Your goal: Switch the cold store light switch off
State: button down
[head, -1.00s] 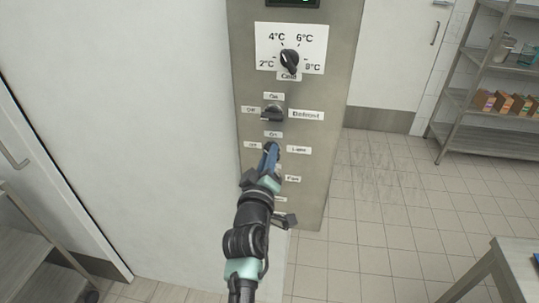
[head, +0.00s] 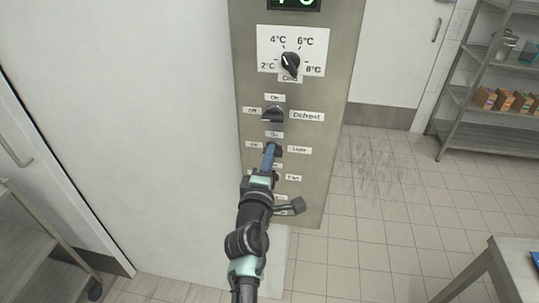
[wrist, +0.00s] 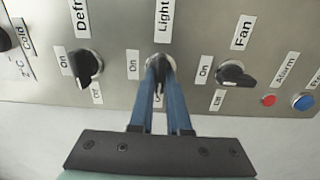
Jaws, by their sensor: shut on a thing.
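The cold store light switch (head: 275,149) is a dark rotary knob on the grey metal control panel, below the Defrost knob. In the wrist view the light knob (wrist: 159,56) sits under the "Light" label, with an "On" label to its left and a mostly covered label below. My gripper (head: 269,148) reaches up to it from below. In the wrist view the two blue fingers of my gripper (wrist: 160,64) converge and are shut on the knob. The fingers cover most of its handle, so I cannot tell which way it points.
The Defrost knob (wrist: 86,66) and the Fan knob (wrist: 235,74) sit close on either side in the wrist view. Red (wrist: 269,100) and blue (wrist: 302,102) buttons are further right. A temperature dial (head: 290,64) is higher on the panel. Tiled floor lies right of the panel.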

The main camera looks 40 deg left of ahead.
dwell(0.5)
jog(key=c, duration=0.9)
grip_release()
jog(key=p+v, duration=0.3)
jog(key=v, duration=1)
jog(key=shift+p, duration=0.35)
jog(key=shift+w, duration=0.1)
